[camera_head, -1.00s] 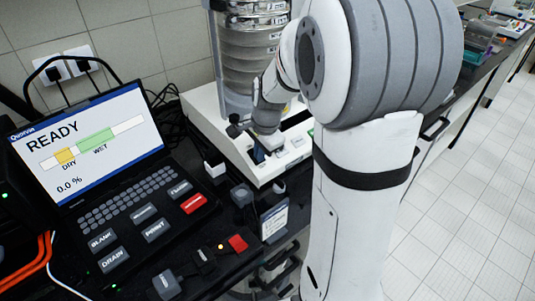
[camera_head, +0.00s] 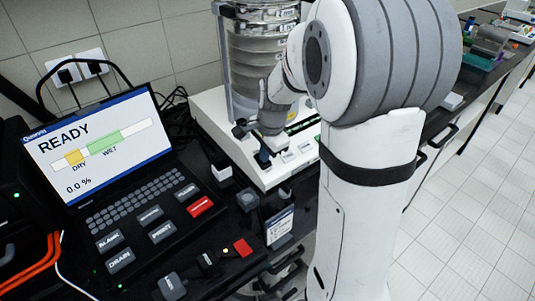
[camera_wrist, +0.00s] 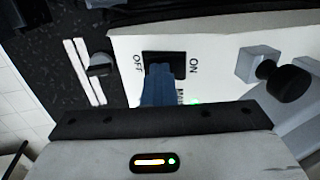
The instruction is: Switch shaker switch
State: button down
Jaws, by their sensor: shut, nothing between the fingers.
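The shaker is a white base (camera_head: 215,112) with a stack of metal sieves (camera_head: 262,45) on it. In the wrist view, the shaker switch (camera_wrist: 178,60) is a black rocker in the white panel, between the printed words OFF and ON. My gripper (camera_wrist: 160,72) is shut and empty, with its blue fingers at the switch's lower left part. They overlap the switch in this view; I cannot tell whether they touch it. A green light (camera_wrist: 196,102) glows beside them. In the head view, my gripper (camera_head: 262,158) is low at the panel, and the switch is hidden.
A laptop-like console (camera_head: 95,145) reading READY stands left of the shaker. Small boxes and a red button (camera_head: 243,248) are on the dark bench before it. In the wrist view, a grey clamp with a black knob (camera_wrist: 288,83) is close on the right.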

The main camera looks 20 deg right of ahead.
jog(key=shift+w+r+p, duration=0.3)
jog(key=shift+r+p, duration=0.05)
jog(key=shift+r, duration=0.2)
notch_tip(320, 180, up, 13)
jog(key=s+p, duration=0.1)
jog(key=s, duration=0.1)
jog(key=shift+s+d+f, duration=0.15)
jog(key=shift+s+d, duration=0.2)
jog(key=shift+p, duration=0.45)
jog(key=g+p, duration=0.1)
jog(key=p, duration=0.1)
jog(key=shift+w+p, duration=0.15)
jog(key=shift+p, duration=0.15)
jog(key=f, duration=0.4)
jog(key=f+p, duration=0.1)
jog(key=f, duration=0.4)
jog(key=w+f+p, duration=0.1)
jog(key=f, duration=0.3)
jog(key=shift+w+a+f, duration=0.1)
jog(key=shift+a+f, duration=0.1)
jog(key=shift+f, duration=0.2)
